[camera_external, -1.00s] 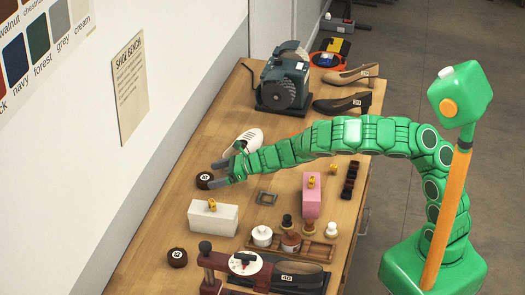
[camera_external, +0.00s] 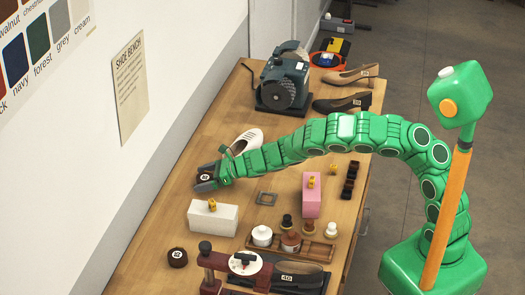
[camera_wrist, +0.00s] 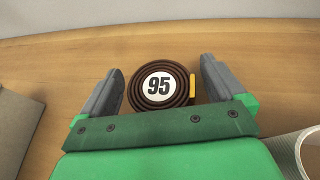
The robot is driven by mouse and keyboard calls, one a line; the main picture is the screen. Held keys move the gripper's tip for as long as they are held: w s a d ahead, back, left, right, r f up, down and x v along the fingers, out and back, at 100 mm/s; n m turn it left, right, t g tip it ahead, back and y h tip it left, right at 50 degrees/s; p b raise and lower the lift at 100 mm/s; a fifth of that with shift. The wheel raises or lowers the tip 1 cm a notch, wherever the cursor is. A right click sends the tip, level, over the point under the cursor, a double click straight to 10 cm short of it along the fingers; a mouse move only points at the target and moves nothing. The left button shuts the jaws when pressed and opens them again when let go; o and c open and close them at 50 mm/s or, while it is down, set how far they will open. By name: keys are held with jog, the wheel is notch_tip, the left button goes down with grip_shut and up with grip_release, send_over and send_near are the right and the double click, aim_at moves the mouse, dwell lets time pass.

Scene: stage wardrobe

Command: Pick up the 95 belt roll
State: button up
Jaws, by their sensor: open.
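The 95 belt roll (camera_wrist: 158,86) is a dark brown coil with a white disc marked 95 and a small yellow tab on its right side. It lies flat on the bench between the two grey fingers of my gripper (camera_wrist: 158,82), with a gap on each side. In the external view the belt roll (camera_external: 205,177) shows at the bench's left side, partly hidden by my gripper (camera_external: 206,178). My gripper is open around the roll and does not appear to grip it. A second dark belt roll (camera_external: 177,257) lies nearer on the bench.
The wall runs along the left edge.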

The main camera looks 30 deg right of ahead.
jog(key=c, duration=1.1)
